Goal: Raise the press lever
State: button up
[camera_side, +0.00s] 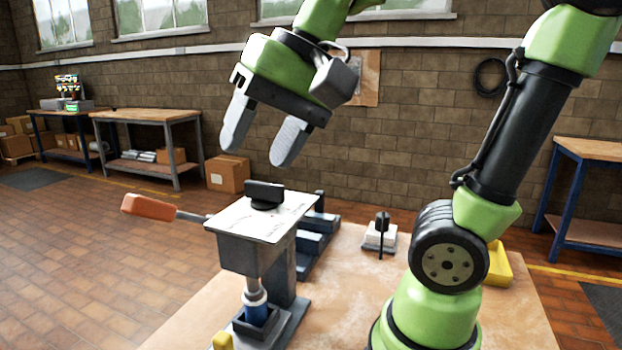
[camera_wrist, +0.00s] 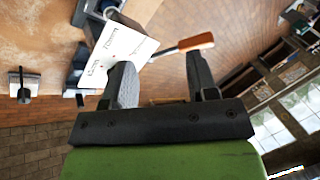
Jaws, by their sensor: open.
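The press (camera_side: 262,222) stands on the wooden table, with a white marked plate on top and a black block on that plate. Its lever has an orange handle (camera_side: 150,207) that sticks out to the left on a grey rod, close to level and tipped slightly up at its outer end. My gripper (camera_side: 254,152) is open and empty, above the press and to the upper right of the handle. In the wrist view the orange handle (camera_wrist: 196,42) shows beyond the fingers, clear of them, and the white plate (camera_wrist: 115,54) is partly hidden by one finger.
The wooden table (camera_side: 345,300) carries a small stand with a black upright (camera_side: 382,238) and a yellow part (camera_side: 498,264) behind my arm. A blue-grey stepped block (camera_side: 315,235) sits behind the press. The space left of the handle is free.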

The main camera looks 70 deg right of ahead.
jog(key=s+f+n+t, duration=0.2)
jog(key=s+f+n, duration=0.1)
jog(key=s+f, duration=0.1)
jog(key=shift+s+d+n, duration=0.2)
jog(key=shift+s+n, duration=0.1)
jog(key=shift+s, duration=0.5)
jog(key=shift+w, duration=0.1)
notch_tip(320, 180, up, 3)
jog(key=m+g+y, duration=0.2)
jog(key=m+g, duration=0.5)
jog(key=m, duration=0.6)
send_over(145, 213)
jog(key=d, duration=0.5)
jog(key=shift+w+a+r, duration=0.1)
jog(key=shift+w+r, duration=0.05)
jog(key=shift+w, duration=0.1)
jog(key=shift+w+f+m, duration=0.2)
jog(key=shift+w+m, duration=0.1)
jog(key=shift+m, duration=0.1)
jog(key=shift+w+a+f, duration=0.1)
jog(key=shift+a+f, duration=0.05)
jog(key=shift+f, duration=0.2)
jog(key=x, duration=0.9)
jog(key=shift+a+f, duration=0.1)
jog(key=shift+f, duration=0.05)
